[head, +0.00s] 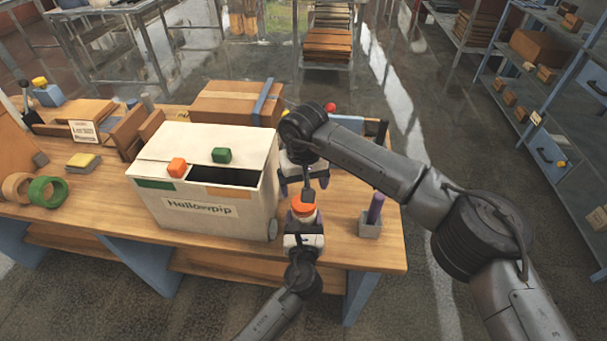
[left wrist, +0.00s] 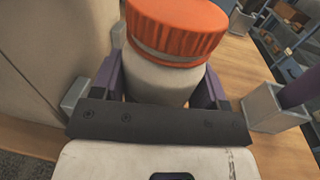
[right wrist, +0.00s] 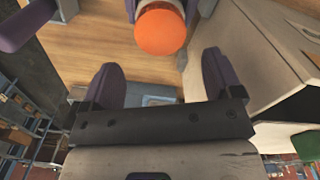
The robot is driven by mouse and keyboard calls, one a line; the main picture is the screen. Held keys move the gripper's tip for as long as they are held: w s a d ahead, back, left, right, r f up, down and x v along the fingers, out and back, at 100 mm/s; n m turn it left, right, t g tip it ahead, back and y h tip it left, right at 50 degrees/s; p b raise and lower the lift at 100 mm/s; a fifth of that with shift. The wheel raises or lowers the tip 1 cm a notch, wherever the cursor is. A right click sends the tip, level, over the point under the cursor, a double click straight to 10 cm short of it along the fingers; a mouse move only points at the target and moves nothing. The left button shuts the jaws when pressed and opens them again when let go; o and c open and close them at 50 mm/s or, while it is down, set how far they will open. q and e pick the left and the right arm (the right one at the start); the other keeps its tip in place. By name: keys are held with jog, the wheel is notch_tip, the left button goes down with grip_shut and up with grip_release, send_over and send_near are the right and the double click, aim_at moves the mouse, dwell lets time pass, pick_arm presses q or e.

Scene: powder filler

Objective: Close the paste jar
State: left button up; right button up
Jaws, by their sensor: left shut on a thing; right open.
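The white paste jar (left wrist: 160,83) stands upright between my left gripper's purple fingers in the left wrist view. An orange ribbed lid (left wrist: 176,27) sits on its top, with a pale band below it; I cannot tell how tightly it is seated. In the head view the orange lid (head: 303,205) is just above my left gripper (head: 303,230), which is shut on the jar. My right gripper (head: 297,183) is just behind and above the lid. In the right wrist view my right gripper (right wrist: 160,65) is open and empty, with the lid (right wrist: 161,32) beyond its fingertips.
A grey holder (head: 369,229) with a purple stick (head: 375,207) stands to the right. The wooden bench (head: 345,250) is clear between.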

aim_at(304, 219)
jog(key=shift+f, duration=2.4)
jog(key=c, duration=1)
jog(key=m, duration=0.6)
jog(key=shift+d, duration=0.3)
jog(key=m, duration=0.7)
jog(key=shift+s+d, duration=0.1)
jog(key=shift+s, duration=0.1)
jog(key=o, duration=1)
jog(key=shift+o, duration=0.2)
